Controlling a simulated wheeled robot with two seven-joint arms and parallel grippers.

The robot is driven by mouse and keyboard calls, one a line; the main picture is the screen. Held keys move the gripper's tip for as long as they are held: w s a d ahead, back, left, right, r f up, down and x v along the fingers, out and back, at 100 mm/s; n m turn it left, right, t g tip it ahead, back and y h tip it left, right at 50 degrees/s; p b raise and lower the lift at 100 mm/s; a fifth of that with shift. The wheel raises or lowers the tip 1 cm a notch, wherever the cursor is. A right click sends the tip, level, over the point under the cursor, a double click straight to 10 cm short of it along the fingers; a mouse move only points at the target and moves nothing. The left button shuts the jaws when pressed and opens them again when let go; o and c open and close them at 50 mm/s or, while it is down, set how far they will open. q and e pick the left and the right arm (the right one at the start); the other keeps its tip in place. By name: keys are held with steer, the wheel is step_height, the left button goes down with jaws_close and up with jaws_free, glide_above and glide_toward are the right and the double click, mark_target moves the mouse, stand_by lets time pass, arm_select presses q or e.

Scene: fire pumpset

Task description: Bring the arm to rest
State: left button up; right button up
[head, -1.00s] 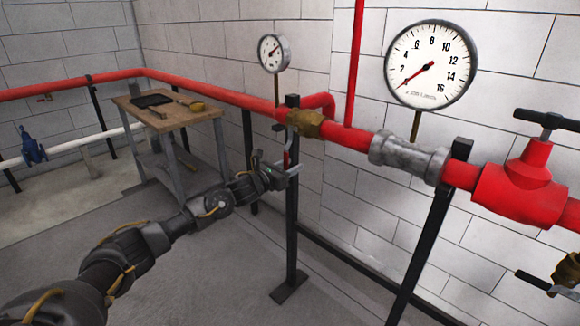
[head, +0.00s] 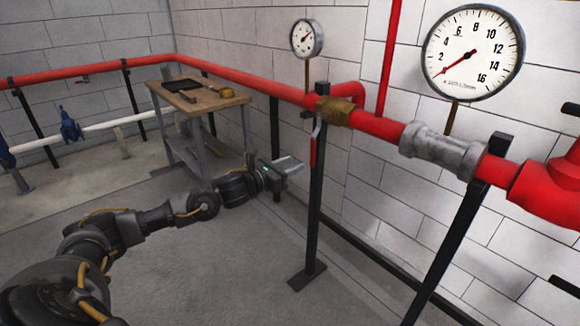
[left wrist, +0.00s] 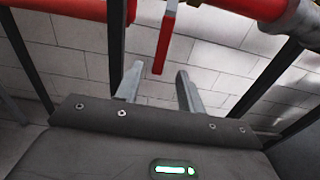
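My left gripper (head: 291,165) is at the end of my left arm, in front of the pipe run and to the left of the brass valve (head: 337,112). The valve's red lever handle (head: 316,144) hangs straight down beside the black post. In the left wrist view the two fingers of my left gripper (left wrist: 156,76) stand apart with nothing held between them. The red lever (left wrist: 165,38) shows beyond the fingertips, with a visible gap in the head view. My right gripper is not in view.
A black post (head: 314,220) stands just right of my left gripper. A small workbench (head: 195,104) with tools stands behind the arm. The red pipe (head: 250,83) runs along the wall with a large gauge (head: 473,52). The floor below the arm is clear.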

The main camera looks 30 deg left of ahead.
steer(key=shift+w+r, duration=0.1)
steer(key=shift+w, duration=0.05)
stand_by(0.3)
